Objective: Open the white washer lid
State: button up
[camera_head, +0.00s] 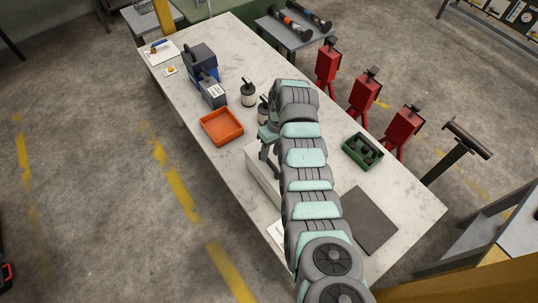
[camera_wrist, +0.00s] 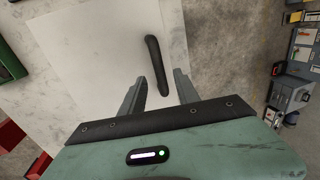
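The white washer lid (camera_wrist: 95,70) fills much of the wrist view as a pale flat panel with a dark, slightly curved bar handle (camera_wrist: 153,52) on it. In the head view a white box (camera_head: 262,174), seemingly the washer, is partly hidden behind my arm. My gripper (camera_wrist: 161,76) is open. Its two fingers stand apart on either side of the lower end of the handle, with gaps visible. Whether the fingertips are down at handle height cannot be told. In the head view my gripper (camera_head: 267,139) is over the box's far end.
An orange tray (camera_head: 221,139) and two small dark-topped canisters (camera_head: 248,100) stand left of my arm. A green bin (camera_head: 362,152) and dark mat (camera_head: 368,222) lie right. Red stands (camera_head: 364,95) line the right table edge. The table's far left holds a blue-grey device (camera_head: 202,62).

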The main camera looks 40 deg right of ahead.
jog(key=shift+a+f, duration=0.15)
jog(key=shift+f, duration=0.6)
jog(key=shift+a+f, duration=0.1)
jog(key=shift+f, duration=0.65)
grip_shut()
dwell(0.4)
